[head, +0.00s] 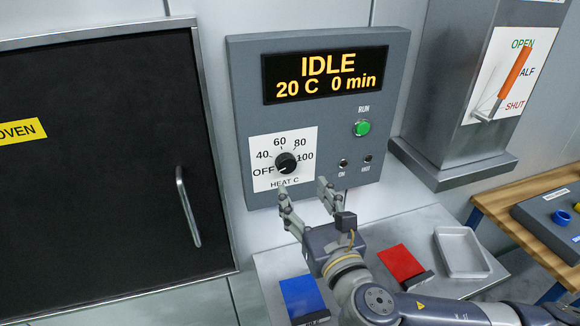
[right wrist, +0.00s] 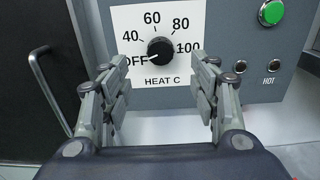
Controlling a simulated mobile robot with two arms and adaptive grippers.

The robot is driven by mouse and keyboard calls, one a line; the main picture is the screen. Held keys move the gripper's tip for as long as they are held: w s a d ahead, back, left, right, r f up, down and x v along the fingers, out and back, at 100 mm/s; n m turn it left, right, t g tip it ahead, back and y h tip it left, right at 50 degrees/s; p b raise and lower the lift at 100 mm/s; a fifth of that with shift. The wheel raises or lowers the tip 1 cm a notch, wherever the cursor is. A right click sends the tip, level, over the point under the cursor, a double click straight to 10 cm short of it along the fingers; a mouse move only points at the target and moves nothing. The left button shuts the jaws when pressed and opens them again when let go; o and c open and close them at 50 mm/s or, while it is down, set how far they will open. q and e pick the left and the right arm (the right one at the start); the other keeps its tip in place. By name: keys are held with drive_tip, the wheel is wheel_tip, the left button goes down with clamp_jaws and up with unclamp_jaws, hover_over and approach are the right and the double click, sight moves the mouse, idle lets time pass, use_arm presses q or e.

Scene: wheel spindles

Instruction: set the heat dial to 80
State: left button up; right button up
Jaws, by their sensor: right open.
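The heat dial (head: 286,163) is a black round knob on a white scale plate (head: 262,148) marked OFF, 40, 60, 80 and 100, low on the grey control panel (head: 240,90). Its pointer mark is toward OFF. The dial also shows in the right wrist view (right wrist: 160,51), ahead of and between the fingers. My right gripper (head: 307,190) is open and empty, just below and in front of the dial, apart from it. It also shows in the right wrist view (right wrist: 161,75). My left gripper is out of view.
The display (head: 326,75) reads IDLE, 20 C, 0 min. A green RUN button (head: 361,128) is to the dial's right. The oven door (head: 90,170) with its handle is left. A lever box (head: 460,100) is right. Blue (head: 300,296) and red (head: 401,263) pads and a white tray (head: 462,252) lie below.

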sight(288, 165)
drive_tip(key=p+x, duration=0.3)
drive_tip(key=x, duration=0.6)
drive_tip(key=shift+w+f, duration=0.1)
drive_tip(key=shift+w, duration=0.25)
drive_tip(key=c, duration=1)
